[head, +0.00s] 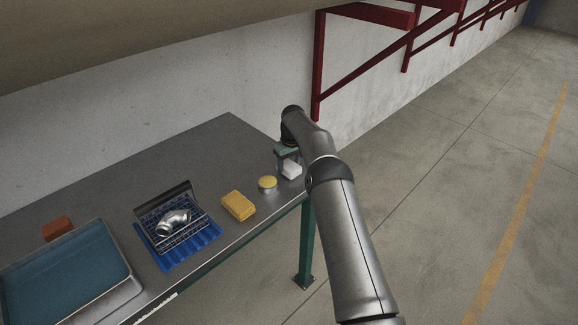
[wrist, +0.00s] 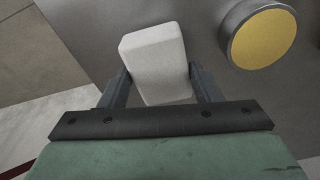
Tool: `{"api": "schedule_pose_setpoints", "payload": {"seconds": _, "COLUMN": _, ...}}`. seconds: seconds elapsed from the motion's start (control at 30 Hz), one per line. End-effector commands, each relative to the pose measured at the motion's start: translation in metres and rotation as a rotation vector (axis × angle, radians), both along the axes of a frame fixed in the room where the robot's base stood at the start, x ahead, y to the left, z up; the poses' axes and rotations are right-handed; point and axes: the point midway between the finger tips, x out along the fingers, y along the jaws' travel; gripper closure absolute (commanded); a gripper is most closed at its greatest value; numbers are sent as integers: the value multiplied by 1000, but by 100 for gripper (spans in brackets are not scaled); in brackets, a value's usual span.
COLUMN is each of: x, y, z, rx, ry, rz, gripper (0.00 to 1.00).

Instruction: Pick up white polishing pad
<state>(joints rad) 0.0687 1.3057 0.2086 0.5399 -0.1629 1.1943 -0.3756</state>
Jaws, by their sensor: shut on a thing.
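The white polishing pad (head: 291,170) is a small pale block at the right end of the grey table. In the wrist view the pad (wrist: 156,62) sits between the two dark fingers of my gripper (wrist: 160,88), which is shut on it. In the head view my gripper (head: 288,162) points down over the table's right end, partly hidden by my arm. I cannot tell whether the pad touches the table or is slightly above it.
A round yellow-topped tin (head: 267,184) stands just left of the pad. Further left are a yellow sponge (head: 238,205), a blue tray (head: 203,252) with a basket and a metal casting (head: 173,222), a large teal-lined tray (head: 66,270) and an orange-brown block (head: 56,229). The table's back is clear.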

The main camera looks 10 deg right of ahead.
Motion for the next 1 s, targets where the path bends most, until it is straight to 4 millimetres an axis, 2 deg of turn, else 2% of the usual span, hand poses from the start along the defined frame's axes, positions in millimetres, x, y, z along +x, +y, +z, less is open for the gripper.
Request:
{"api": "schedule_pose_setpoints", "payload": {"seconds": 0.2, "x": 0, "y": 0, "z": 24, "rx": -1, "ry": -3, "rz": 1, "gripper": 64}}
{"api": "schedule_pose_setpoints", "payload": {"seconds": 0.37, "x": -10, "y": 6, "z": 39, "rx": -1, "ry": -1, "rz": 2, "gripper": 64}}
{"api": "schedule_pose_setpoints", "payload": {"seconds": 0.63, "x": -50, "y": 27, "z": 87, "rx": -1, "ry": -3, "rz": 3, "gripper": 64}}
{"api": "schedule_pose_setpoints", "payload": {"seconds": 0.8, "x": -84, "y": 46, "z": 102, "rx": 0, "ry": -2, "rz": 3, "gripper": 64}}
{"api": "schedule_pose_setpoints", "payload": {"seconds": 1.0, "x": -111, "y": 60, "z": 117, "rx": -1, "ry": -1, "rz": 1, "gripper": 64}}
